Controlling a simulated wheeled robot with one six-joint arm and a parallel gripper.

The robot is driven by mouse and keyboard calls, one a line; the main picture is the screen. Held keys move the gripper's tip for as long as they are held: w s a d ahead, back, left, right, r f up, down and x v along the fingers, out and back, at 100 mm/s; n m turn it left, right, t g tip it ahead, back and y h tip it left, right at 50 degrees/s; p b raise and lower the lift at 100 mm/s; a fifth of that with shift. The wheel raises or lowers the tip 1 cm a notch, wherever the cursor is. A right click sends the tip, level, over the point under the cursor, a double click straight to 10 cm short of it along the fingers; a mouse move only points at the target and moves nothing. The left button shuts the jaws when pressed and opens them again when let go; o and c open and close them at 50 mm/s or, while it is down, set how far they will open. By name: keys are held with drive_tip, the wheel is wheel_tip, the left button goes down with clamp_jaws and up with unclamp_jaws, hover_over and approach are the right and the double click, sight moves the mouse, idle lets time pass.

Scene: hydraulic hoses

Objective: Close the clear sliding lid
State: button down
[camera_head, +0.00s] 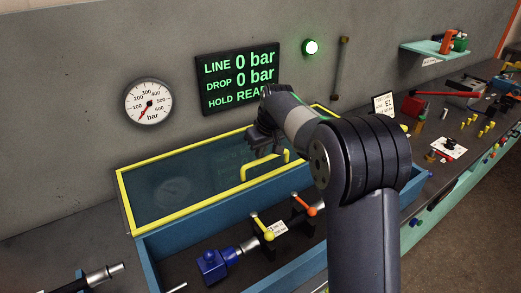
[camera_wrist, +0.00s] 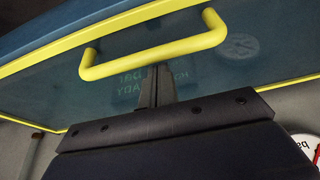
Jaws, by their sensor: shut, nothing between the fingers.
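The clear sliding lid (camera_head: 200,182) has a yellow frame and lies over the back part of a blue box (camera_head: 190,238). The front part of the box is uncovered. The lid's yellow bar handle (camera_head: 268,166) stands near its front edge. My gripper (camera_head: 264,143) is shut and empty, over the lid on the wall side of the handle. In the wrist view, its closed fingers (camera_wrist: 153,86) point towards the yellow handle (camera_wrist: 155,53). I cannot tell whether they touch it. My arm hides the right end of the lid.
Inside the box are a blue fitting (camera_head: 215,265), a yellow-handled valve (camera_head: 263,229) and an orange-handled valve (camera_head: 306,205). A pressure gauge (camera_head: 148,103), a display (camera_head: 238,77) and a lit green lamp (camera_head: 311,47) are on the wall. Loose parts crowd the bench at right.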

drive_tip(key=shift+s+d+f+b, duration=0.1)
drive_tip(key=shift+s+d+b, duration=0.25)
drive_tip(key=shift+s, duration=0.1)
drive_tip(key=s+d+b, duration=0.3)
drive_tip(key=s+d, duration=0.4)
drive_tip(key=s, duration=0.4)
drive_tip(key=s+d+b, duration=0.4)
drive_tip(key=s+d, duration=0.3)
drive_tip(key=s, duration=0.4)
drive_tip(key=shift+d, duration=0.35)
drive_tip(key=v, duration=1.1)
drive_tip(key=shift+p, duration=0.45)
drive_tip(key=shift+w, duration=0.1)
